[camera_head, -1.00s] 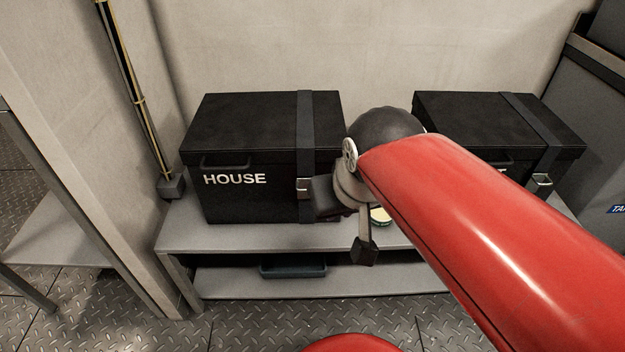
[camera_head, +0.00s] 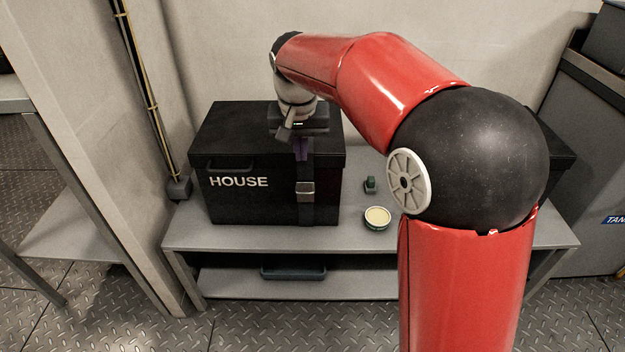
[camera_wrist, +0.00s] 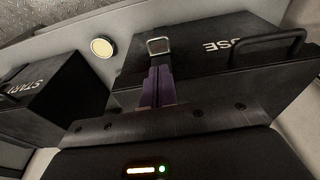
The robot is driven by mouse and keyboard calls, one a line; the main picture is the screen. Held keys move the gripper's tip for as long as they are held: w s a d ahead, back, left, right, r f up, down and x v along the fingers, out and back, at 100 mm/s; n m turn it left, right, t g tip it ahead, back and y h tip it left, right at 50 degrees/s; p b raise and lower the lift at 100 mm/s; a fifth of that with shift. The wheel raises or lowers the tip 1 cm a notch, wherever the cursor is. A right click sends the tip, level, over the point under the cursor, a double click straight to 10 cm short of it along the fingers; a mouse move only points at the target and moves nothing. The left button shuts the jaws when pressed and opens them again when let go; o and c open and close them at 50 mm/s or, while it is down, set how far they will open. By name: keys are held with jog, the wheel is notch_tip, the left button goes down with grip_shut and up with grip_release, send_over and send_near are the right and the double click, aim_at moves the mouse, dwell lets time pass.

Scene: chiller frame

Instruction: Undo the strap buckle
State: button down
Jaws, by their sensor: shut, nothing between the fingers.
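The black box marked HOUSE (camera_head: 238,205) stands on the grey shelf. A dark strap (camera_head: 305,214) runs down its front, with a metal buckle (camera_head: 306,189). In the wrist view the buckle (camera_wrist: 159,46) appears as a silver frame just beyond the fingertips. My gripper (camera_head: 303,158) is above the buckle, at the lid's front edge, its purple fingers pointing down along the strap. The fingers (camera_wrist: 157,70) are together and empty. My wrist hides the strap on the lid. I cannot tell whether the fingers touch the strap, or whether the buckle is latched.
A round tin (camera_head: 376,218) and a small green object (camera_head: 370,185) stand on the shelf (camera_head: 215,236) right of the box. A second black box (camera_wrist: 45,100) is mostly hidden behind my arm in the head view. A dark tray (camera_head: 293,271) lies on the lower shelf.

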aim_at(303, 183)
jog(key=shift+f, duration=0.1)
notch_tip(303, 183, down, 10)
jog(key=w, duration=0.1)
jog(key=shift+w+b, duration=0.3)
jog(key=shift+b, duration=0.1)
jog(key=shift+d, duration=0.1)
dwell(0.4)
jog(key=shift+s+b, duration=0.1)
jog(key=shift+b, duration=0.4)
jog(key=shift+s+t, duration=0.25)
jog(key=shift+t, duration=0.15)
jog(key=shift+b, duration=0.4)
